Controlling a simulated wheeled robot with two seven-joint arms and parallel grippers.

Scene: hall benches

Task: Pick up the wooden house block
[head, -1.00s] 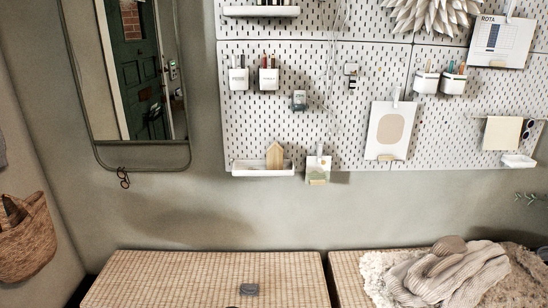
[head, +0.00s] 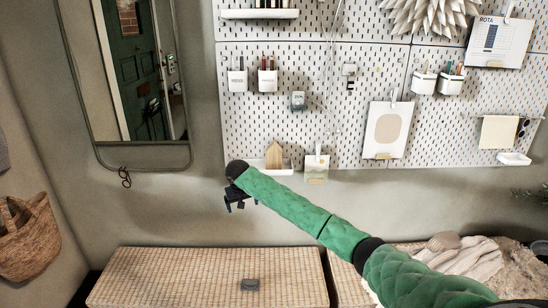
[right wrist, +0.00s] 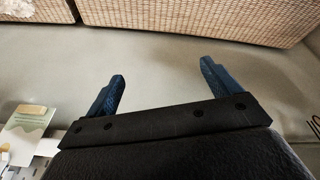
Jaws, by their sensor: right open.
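The wooden house block (head: 274,153) stands upright in the small white tray (head: 285,170) at the lower left of the pegboard. My green right arm reaches in from the lower right and covers part of the tray's front. My right gripper (head: 239,203) hangs below and left of the tray, apart from the block. In the right wrist view its two blue fingers (right wrist: 162,71) are spread, with nothing between them. I cannot make out the block in the right wrist view. My left gripper is not in view.
A clipped card (head: 316,167) hangs just right of the tray. It appears to show at the left edge of the right wrist view (right wrist: 25,132). A mirror (head: 138,80) hangs at the left. A woven bench (head: 200,280) stands below, with clear wall between.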

